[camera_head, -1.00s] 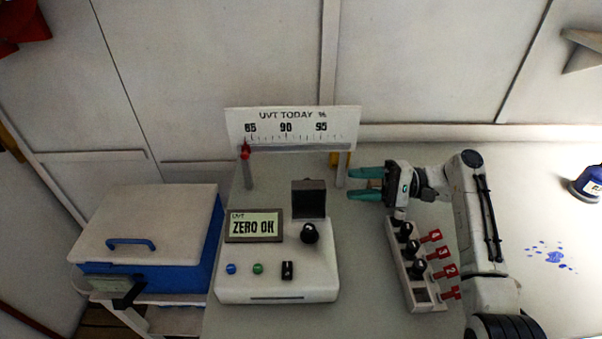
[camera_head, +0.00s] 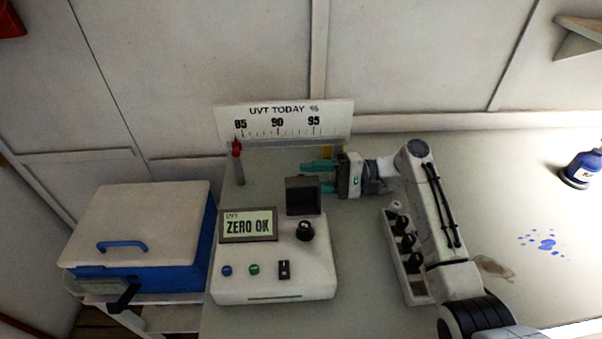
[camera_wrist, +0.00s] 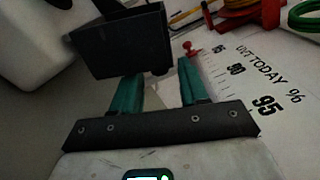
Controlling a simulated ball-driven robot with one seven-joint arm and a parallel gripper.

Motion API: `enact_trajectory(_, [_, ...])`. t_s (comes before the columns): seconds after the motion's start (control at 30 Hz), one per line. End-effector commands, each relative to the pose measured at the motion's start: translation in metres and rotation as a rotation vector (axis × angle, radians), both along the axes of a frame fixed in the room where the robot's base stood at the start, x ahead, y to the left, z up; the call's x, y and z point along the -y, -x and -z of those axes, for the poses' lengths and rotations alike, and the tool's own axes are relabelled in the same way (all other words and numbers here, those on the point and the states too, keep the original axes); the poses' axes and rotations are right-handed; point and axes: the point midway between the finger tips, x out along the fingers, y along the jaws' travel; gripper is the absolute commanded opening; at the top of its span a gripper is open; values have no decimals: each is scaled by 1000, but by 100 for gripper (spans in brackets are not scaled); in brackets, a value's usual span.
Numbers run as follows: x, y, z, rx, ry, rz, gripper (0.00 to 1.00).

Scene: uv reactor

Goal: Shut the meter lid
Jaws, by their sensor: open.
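The white meter (camera_head: 272,272) stands on the bench, with a display reading "ZERO OK" (camera_head: 248,225). Its dark lid (camera_head: 304,197) stands upright at the meter's back right. In the wrist view the lid (camera_wrist: 122,42) appears large, at the upper left, in front of the left finger. My gripper (camera_head: 312,177) is open and empty, with its green fingers pointing left just behind the lid's top; the lid hides part of the lower finger. In the wrist view the gripper (camera_wrist: 158,70) has clear space between its fingers. I cannot tell whether a finger touches the lid.
The "UVT TODAY %" scale board (camera_head: 284,122) with its red pointer (camera_head: 236,148) stands close behind my gripper. A black knob (camera_head: 305,231) is on the meter. The vial rack (camera_head: 414,290) is to the right.

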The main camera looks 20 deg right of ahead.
Motion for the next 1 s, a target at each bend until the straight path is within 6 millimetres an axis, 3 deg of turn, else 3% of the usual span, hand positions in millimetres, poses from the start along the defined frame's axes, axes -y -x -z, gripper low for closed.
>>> enact_trajectory(0.2, [-22,-7,0,-1,0,-1,44])
enact_trajectory(0.57, [-26,-9,1,0,0,0,44])
enact_trajectory(1.0, [-26,-8,0,0,0,0,3])
